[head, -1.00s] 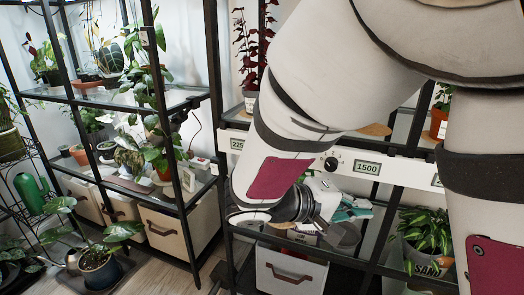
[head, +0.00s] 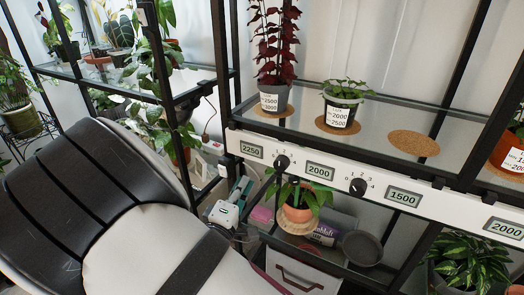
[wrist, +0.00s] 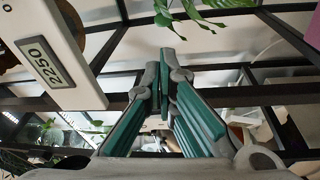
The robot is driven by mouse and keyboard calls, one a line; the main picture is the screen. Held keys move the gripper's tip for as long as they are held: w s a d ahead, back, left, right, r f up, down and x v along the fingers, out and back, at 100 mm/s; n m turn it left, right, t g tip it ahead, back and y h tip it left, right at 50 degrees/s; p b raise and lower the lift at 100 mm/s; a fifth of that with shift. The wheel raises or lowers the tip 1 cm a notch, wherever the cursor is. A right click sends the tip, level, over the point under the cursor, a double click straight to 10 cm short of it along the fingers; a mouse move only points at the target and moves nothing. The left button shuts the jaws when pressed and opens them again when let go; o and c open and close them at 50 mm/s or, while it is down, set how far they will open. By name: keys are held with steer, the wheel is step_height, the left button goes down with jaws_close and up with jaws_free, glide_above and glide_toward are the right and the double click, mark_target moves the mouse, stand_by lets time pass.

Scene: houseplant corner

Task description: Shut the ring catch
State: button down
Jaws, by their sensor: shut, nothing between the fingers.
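My gripper (wrist: 166,62) points away from the wrist camera, its grey fingers with teal pads brought together at the tips and nothing between them. In the head view my gripper (head: 241,187) is small and partly hidden by my arm, left of the potted plant on the lower shelf. I cannot make out a ring catch in either view. A white panel (head: 240,140) with two black knobs (head: 282,162) runs along the shelf front above and right of my gripper. In the wrist view the panel's end, with its 2250 label (wrist: 48,62), is at upper left.
A leafy plant in an orange pot (head: 298,213) stands close to the right of my gripper. Black rack posts (head: 221,60) and shelf rails frame the space. Above stand a dark red plant (head: 272,50), a small green plant (head: 342,90) and an empty cork mat (head: 414,143).

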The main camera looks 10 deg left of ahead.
steer(key=shift+w+d, duration=0.1)
steer(key=shift+w, duration=0.1)
steer(key=b+x, duration=0.2)
steer(key=x, duration=0.7)
steer(key=shift+w, duration=0.35)
steer(key=shift+s, duration=0.1)
steer(key=shift+s+n+y, duration=0.15)
steer(key=shift+n+y, duration=0.25)
steer(key=shift+y, duration=0.3)
